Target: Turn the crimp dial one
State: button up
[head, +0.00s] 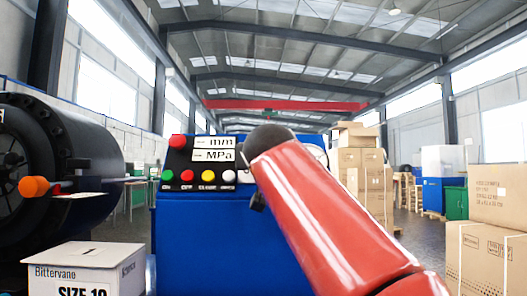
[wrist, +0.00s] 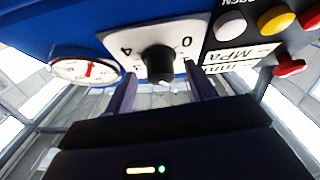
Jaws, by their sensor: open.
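The crimp dial is a black knob (wrist: 158,64) on a white scale plate (wrist: 118,42) on the blue machine. The digits 4 and 0 show on the plate, upside down in the wrist view. My gripper (wrist: 161,88) is open, with one dark finger on each side of the knob in the picture. The knob appears between the fingertips; I cannot tell whether they touch it.
A gauge with a red needle (wrist: 86,70) sits beside the dial. A panel with mm and MPa labels (head: 213,155), coloured buttons (head: 187,176) and a red knob (head: 177,142) is on the machine. A white carton (head: 85,268) and black round machine (head: 60,150) stand left; cartons (head: 490,220) stand right.

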jog(key=shift+w, duration=0.6)
jog(key=c, duration=1)
jog(key=shift+o, duration=0.2)
